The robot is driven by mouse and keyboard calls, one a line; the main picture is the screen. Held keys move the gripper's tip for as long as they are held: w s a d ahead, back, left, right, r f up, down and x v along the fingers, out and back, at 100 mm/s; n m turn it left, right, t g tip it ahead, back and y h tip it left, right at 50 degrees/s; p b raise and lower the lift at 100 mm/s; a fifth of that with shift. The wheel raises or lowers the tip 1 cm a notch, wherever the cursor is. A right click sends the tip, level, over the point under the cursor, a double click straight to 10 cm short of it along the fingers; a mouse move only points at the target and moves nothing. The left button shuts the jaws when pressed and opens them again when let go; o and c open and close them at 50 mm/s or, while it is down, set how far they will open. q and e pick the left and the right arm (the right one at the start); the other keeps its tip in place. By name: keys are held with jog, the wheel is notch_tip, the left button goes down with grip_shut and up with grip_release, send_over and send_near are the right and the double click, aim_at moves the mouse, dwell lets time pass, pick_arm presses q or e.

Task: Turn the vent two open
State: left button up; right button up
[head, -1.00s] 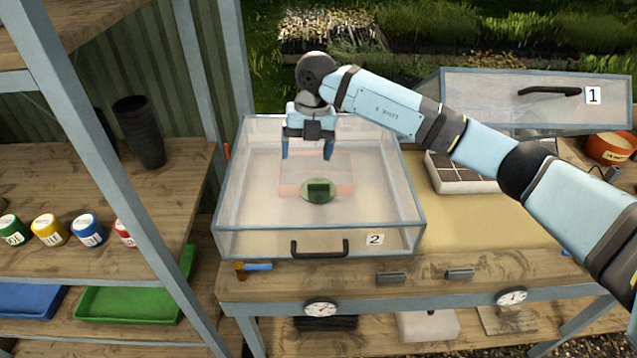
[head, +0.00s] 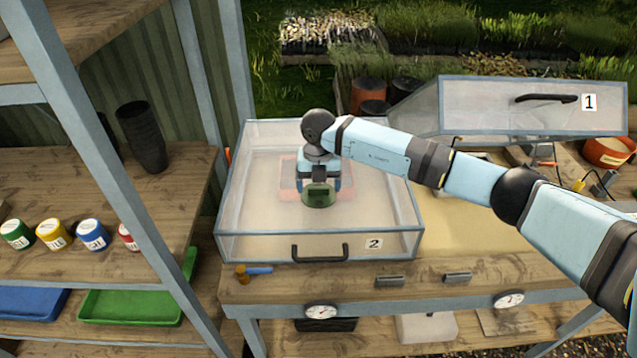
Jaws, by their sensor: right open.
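Vent two is a round green disc (head: 320,201) with a raised dark green grip. My right gripper (head: 320,187) is low over the vent, jaws open, one finger at each side of the grip. I cannot tell whether the fingers touch it. The gripper body hides part of the vent's far side. My left gripper is not in view.
The raised clear lid (head: 500,110) labelled 1 stands at the back right. A black handle (head: 320,252) is on the front of box 2. A shelf post (head: 110,185) stands at the left, with several paint pots behind it. Two grey clips lie on the bench front.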

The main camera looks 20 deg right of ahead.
jog(key=shift+f, duration=0.3)
jog(key=c, duration=0.9)
